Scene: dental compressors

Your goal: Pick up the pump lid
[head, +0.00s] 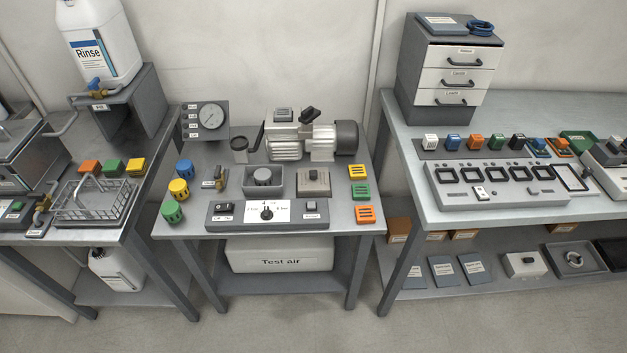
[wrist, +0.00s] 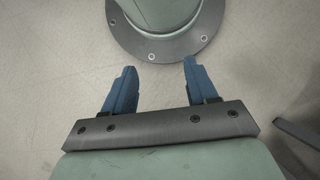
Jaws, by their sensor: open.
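On the middle table in the head view, a squat grey-brown block with a small dark knob on top (head: 313,181) stands right of centre; it looks like the pump lid, though I cannot be sure. Left of it is an open grey box (head: 246,188) with a round grey part (head: 263,176) inside. The pump (head: 312,140), with a light ribbed body and dark motor end, stands behind them. My gripper (wrist: 159,66) shows only in the wrist view, its two blue fingers apart with nothing between them. It is over bare floor, away from the tables.
A control panel with a dial (head: 267,212) lies along the middle table's front edge. Blue, yellow and green knobs (head: 179,188) stand at left, coloured blocks (head: 360,190) at right. A gauge board (head: 206,121) and a dark cup (head: 239,150) stand behind.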

